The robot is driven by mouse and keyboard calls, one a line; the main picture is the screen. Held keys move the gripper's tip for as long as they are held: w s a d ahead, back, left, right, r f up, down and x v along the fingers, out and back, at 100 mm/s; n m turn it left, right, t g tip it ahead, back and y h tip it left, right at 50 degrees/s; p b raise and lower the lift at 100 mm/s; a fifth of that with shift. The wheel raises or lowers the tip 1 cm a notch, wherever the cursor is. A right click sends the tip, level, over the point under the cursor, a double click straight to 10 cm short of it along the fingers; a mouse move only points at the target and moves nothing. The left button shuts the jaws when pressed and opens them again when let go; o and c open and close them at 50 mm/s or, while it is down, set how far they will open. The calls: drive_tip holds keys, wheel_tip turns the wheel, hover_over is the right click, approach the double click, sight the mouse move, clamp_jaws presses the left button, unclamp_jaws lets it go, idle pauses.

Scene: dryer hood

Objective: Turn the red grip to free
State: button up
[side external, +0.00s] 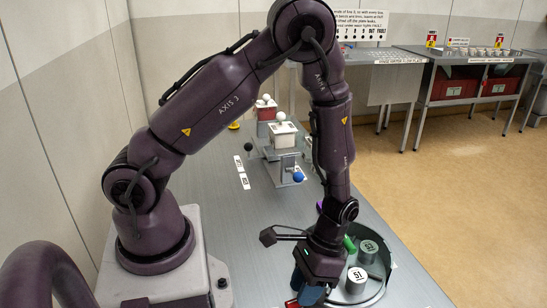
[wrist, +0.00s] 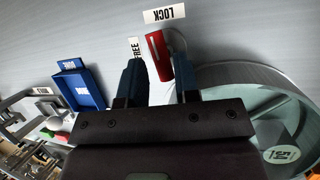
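The red grip (wrist: 157,57) shows in the wrist view, lying nearly in line with the LOCK label (wrist: 164,14) above it. The FREE label (wrist: 136,48) is just to its left, partly hidden by a finger. My gripper (wrist: 161,80) is open, with one blue finger to each side of the grip's lower end. The left finger looks very close to the grip; I cannot tell whether it touches.
A round clear-walled tub (wrist: 235,75) with white labelled cylinders stands close to the right of my gripper; a cylinder marked S1 (side external: 356,280) shows in the side view. A blue tray (wrist: 80,88) lies to the left. The bench (side external: 235,215) has free room behind.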

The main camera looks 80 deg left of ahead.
drive_tip(key=s+v, duration=0.1)
drive_tip(key=v, duration=1.1)
drive_tip(key=s+a+r+t+y, duration=0.1)
drive_tip(key=s+r+t, duration=0.3)
drive_tip(key=r, duration=0.5)
drive_tip(key=s+a+r+t+y, duration=0.1)
drive_tip(key=s+a+r+t, duration=0.2)
drive_tip(key=r, duration=0.6)
drive_tip(key=shift+s+t, duration=0.45)
drive_tip(key=shift+t, duration=0.75)
drive_tip(key=shift+a, duration=0.15)
drive_tip(key=w+d+f+n+g+h, duration=0.15)
drive_tip(key=w+f+g, duration=0.3)
drive_tip(key=f, duration=0.45)
drive_tip(key=w+d+f+g+h, duration=0.15)
drive_tip(key=w+f+g, duration=0.3)
drive_tip(key=f, duration=0.55)
drive_tip(key=shift+y, duration=0.3)
drive_tip(key=x, duration=0.8)
drive_tip(key=d+x, duration=0.1)
drive_tip(key=x, duration=0.4)
drive_tip(key=shift+s+r, duration=0.25)
drive_tip(key=shift+r, duration=0.05)
